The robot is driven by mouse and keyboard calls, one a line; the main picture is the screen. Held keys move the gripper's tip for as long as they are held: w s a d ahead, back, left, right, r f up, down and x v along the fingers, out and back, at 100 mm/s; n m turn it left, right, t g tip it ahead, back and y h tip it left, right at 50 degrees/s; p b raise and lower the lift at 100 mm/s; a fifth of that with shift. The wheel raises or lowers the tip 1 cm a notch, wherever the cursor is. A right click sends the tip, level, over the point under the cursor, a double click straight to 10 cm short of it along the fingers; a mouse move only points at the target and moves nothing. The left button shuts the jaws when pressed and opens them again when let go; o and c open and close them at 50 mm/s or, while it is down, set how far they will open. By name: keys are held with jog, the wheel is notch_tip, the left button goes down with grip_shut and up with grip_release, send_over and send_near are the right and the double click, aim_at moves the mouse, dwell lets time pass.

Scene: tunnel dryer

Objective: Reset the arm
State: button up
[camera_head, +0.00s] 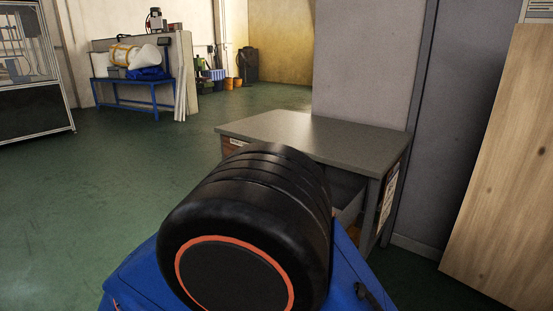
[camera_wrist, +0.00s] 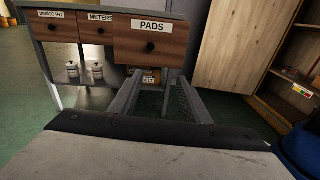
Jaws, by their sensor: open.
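My gripper (camera_wrist: 157,92) shows in the wrist view, its two dark fingers apart with nothing between them. It points toward a grey desk with wooden drawers and is below and in front of the drawer labelled PADS (camera_wrist: 150,42). I cannot tell the exact gap to the drawer. The PADS drawer stands out further than its neighbours, so it looks pulled out. In the head view my own arm covers the lower middle and hides the gripper.
The desk's grey top (camera_head: 310,133) is bare. The METERS drawer (camera_wrist: 91,30) and DESICCANT drawer (camera_wrist: 52,28) sit flush. A wooden panel (camera_head: 510,170) stands at right. Green floor (camera_head: 90,190) is clear at left.

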jog(key=w+d+r+m+g+y, duration=0.1)
jog(key=d+r+m+g, duration=0.15)
jog(key=d, duration=0.65)
jog(key=w+d+r+m+g, duration=0.15)
jog(key=d+m+g, duration=0.25)
jog(key=d, duration=0.5)
jog(key=w+d+r+m+g+y, duration=0.1)
jog(key=d+m+g, duration=0.3)
jog(key=d, duration=0.4)
jog(key=s+d+r+m+t+y, duration=0.2)
jog(key=s+d+r+m+y, duration=0.1)
jog(key=s+d+m+y, duration=0.6)
jog(key=s+d+m, duration=0.4)
jog(key=d+m, duration=0.3)
jog(key=d, duration=0.1)
jog(key=shift+s+d+m+y, duration=0.3)
jog(key=shift+s+m, duration=0.05)
jog(key=shift+t, duration=0.25)
